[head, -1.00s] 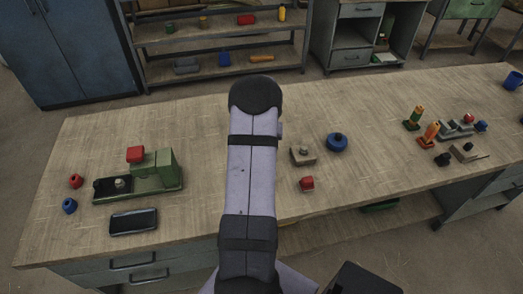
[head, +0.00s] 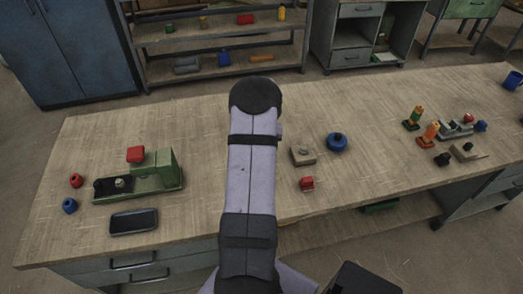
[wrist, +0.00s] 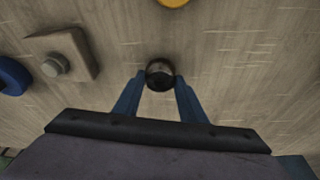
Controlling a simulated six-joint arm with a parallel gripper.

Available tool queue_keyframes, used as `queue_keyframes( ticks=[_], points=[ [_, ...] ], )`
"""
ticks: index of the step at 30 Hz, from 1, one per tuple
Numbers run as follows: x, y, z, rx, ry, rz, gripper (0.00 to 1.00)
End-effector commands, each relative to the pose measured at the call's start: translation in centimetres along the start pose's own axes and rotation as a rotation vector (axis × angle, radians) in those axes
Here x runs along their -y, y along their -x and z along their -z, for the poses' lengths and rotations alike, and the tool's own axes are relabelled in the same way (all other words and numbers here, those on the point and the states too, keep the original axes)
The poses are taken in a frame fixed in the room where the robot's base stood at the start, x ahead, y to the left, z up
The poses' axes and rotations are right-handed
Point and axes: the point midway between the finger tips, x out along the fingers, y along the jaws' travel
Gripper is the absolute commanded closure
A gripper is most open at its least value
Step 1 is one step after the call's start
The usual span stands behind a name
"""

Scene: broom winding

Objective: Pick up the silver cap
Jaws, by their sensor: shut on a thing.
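The silver cap (wrist: 160,71) shows in the wrist view as a small, round, dark glossy piece with a greyish sheen. My gripper (wrist: 160,80) has its two blue fingers against the cap's left and right sides and is shut on it. I cannot tell from this top view whether the cap touches the table. In the head view my own arm hides the cap and the gripper.
Beside the cap is a tan block with a grey knob (wrist: 69,54), then a blue round piece (wrist: 12,76). A yellow piece (wrist: 173,2) is at the top edge. In the head view a red piece (head: 307,183), a green fixture (head: 150,180) and a dark flat device (head: 134,221) lie on the wooden table (head: 210,130).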

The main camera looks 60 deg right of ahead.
Motion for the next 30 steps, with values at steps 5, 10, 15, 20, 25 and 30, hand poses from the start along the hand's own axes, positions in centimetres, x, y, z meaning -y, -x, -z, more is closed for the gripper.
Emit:
queue_keyframes(
  ticks=[5,10,15,20,25,30],
  points=[
    [0.0,1.8,0.6,-0.005,0.001,-0.001,0.84],
    [0.0,4.5,1.4,-0.005,0.001,-0.001,0.84],
    [0.0,7.1,2.1,-0.005,0.001,-0.001,0.84],
    [0.0,8.7,2.5,-0.002,0.0,-0.001,0.84],
    [0.0,9.4,2.6,0.0,-0.001,-0.001,0.84],
    [-0.9,10.1,2.7,0.001,-0.015,-0.005,0.84]
  ],
)
